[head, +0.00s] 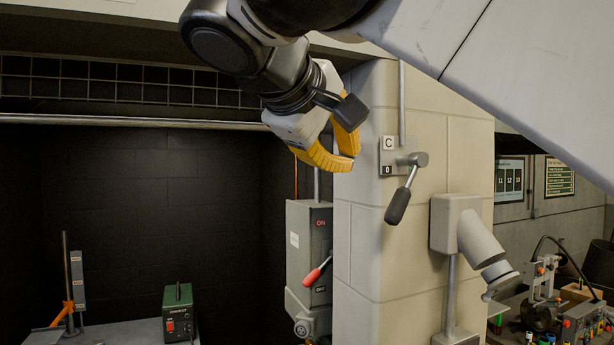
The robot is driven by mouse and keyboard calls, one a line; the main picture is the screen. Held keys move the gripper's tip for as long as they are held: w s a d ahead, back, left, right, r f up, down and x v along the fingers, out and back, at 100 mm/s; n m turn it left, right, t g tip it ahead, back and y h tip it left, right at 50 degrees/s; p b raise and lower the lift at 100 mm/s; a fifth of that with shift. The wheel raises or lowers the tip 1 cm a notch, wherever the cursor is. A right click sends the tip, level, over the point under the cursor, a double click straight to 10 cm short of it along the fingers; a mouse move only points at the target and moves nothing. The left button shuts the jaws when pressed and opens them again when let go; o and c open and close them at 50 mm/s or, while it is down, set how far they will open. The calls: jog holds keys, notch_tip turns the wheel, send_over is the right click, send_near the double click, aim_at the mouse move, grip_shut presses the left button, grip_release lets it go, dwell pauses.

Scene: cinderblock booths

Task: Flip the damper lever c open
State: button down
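Damper lever c is on the pale block pillar, with a small metal plate and pivot (417,159) and a black-gripped handle (398,205). The handle points down and slightly left. A white "C" label (388,143) sits above a "0" mark on the plate. My gripper (354,160) has yellow fingers and hangs at upper left of the lever, in front of the pillar edge. Its two fingertips appear to meet, with nothing between them. It looks apart from the lever, though the depth is hard to judge.
A grey switch box (310,243) with a red-handled lever (317,271) is below my gripper. A grey pipe fixture (480,240) juts out right of the lever. A green box (178,311) stands on a table in the dark booth. A cluttered bench is at right.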

aim_at(403, 192)
jog(key=shift+f, duration=0.1)
jog(key=x, duration=0.4)
jog(key=s+d+x, duration=0.1)
jog(key=x, duration=0.3)
jog(key=s+d+f+x, duration=0.1)
jog(key=x, duration=0.3)
jog(key=shift+w+d+f+p, duration=0.2)
jog(key=shift+w+p, duration=0.15)
jog(key=shift+s, duration=0.1)
jog(key=shift+d, duration=0.1)
jog(key=shift+d+f+b, duration=0.1)
jog(key=shift+f+b, duration=0.15)
jog(key=shift+b, duration=0.15)
